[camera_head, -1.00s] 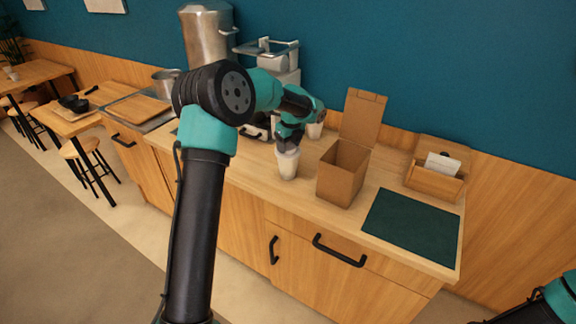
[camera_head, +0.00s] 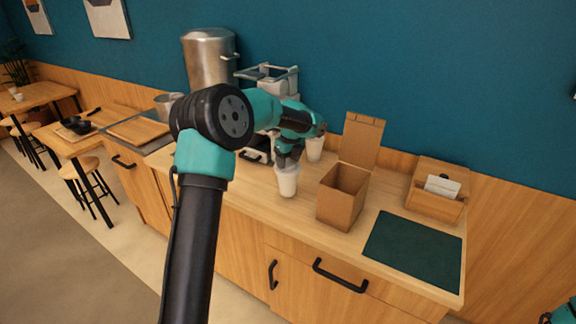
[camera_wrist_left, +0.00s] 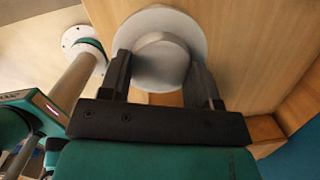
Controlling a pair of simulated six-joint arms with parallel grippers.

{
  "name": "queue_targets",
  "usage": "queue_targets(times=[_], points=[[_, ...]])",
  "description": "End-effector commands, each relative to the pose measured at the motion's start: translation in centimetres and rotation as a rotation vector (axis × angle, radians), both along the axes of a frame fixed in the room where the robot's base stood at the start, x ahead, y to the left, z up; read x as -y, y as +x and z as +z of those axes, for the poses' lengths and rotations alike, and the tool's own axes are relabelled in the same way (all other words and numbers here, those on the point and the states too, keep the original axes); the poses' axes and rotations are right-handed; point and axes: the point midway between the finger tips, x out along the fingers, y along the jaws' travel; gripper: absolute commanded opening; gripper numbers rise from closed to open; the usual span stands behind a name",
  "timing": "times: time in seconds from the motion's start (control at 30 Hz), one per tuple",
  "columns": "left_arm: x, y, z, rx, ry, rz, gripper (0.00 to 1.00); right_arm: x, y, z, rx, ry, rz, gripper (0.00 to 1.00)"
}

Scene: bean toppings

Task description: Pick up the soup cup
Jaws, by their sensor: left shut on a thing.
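The soup cup (camera_head: 288,182) is a white cup with a lid, upright on or just above the wooden counter, left of the cardboard box. My left gripper (camera_head: 287,160) comes down over it from above and is shut on the top of the cup. In the left wrist view the white lid and its raised middle (camera_wrist_left: 162,58) sit between the two dark fingers (camera_wrist_left: 160,75). The cup's body is hidden there. The right gripper does not show; only a bit of my right arm is at the lower right corner of the head view.
An open cardboard box (camera_head: 342,195) stands right of the cup. A second white cup (camera_head: 314,148) is behind. A dark green mat (camera_head: 414,247) and a wooden card box (camera_head: 436,192) are at the right. A steel pot (camera_head: 209,60) stands at the back.

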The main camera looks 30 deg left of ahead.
Motion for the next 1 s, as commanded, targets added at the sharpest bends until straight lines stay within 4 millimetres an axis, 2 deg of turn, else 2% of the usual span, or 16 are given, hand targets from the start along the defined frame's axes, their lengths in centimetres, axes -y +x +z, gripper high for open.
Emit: queue_targets(times=[0.07,0.43,0.8,1.0], points=[[0.1,0.0,0.7,0.003,0.000,0.000,0.44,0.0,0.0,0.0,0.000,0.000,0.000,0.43],[1.9,-3.1,1.0,0.001,0.001,-0.001,0.44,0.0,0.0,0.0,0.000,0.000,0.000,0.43],[6.0,-9.8,1.7,0.002,0.000,-0.003,0.44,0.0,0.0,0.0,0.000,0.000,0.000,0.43],[7.7,-12.5,1.9,0.001,0.000,-0.002,0.44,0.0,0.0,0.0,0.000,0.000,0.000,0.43]])
